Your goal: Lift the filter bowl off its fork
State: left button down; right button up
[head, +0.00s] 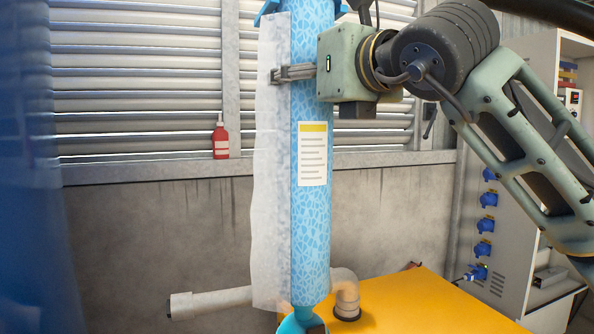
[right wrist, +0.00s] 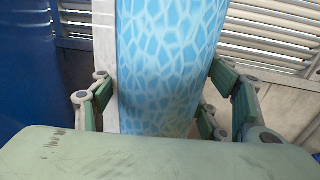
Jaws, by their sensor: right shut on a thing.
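A tall light-blue cylinder with a cracked-tile pattern, which I take to be the filter bowl (head: 312,222), stands upright in the middle of the head view. It bears a white and yellow label and narrows at the bottom. A whitish strip (head: 271,200) runs along its left side. My right gripper (head: 293,73) is shut on its upper part. In the right wrist view the patterned bowl (right wrist: 165,70) fills the space between the fingers. Blue edges (head: 266,10) show at the top; I cannot tell if they are the fork. My left gripper is not in view.
A pale pipe (head: 210,302) runs at lower left. A red bottle (head: 220,140) stands on the wall ledge. A grey cabinet (head: 515,235) stands at right. Something dark blue fills the left edge.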

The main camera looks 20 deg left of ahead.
jog(key=shift+s+d+r, duration=0.15)
jog(key=shift+s+r, duration=0.05)
jog(key=shift+r, duration=0.2)
jog(key=shift+b+v, duration=1.1)
jog(key=shift+v, duration=0.25)
jog(key=shift+s+d+r+b, duration=0.1)
jog(key=shift+s+d+b, duration=0.25)
jog(key=shift+s, duration=0.25)
jog(key=shift+s+d+b, duration=0.25)
jog(key=shift+s+b, duration=0.2)
jog(key=shift+s, duration=0.3)
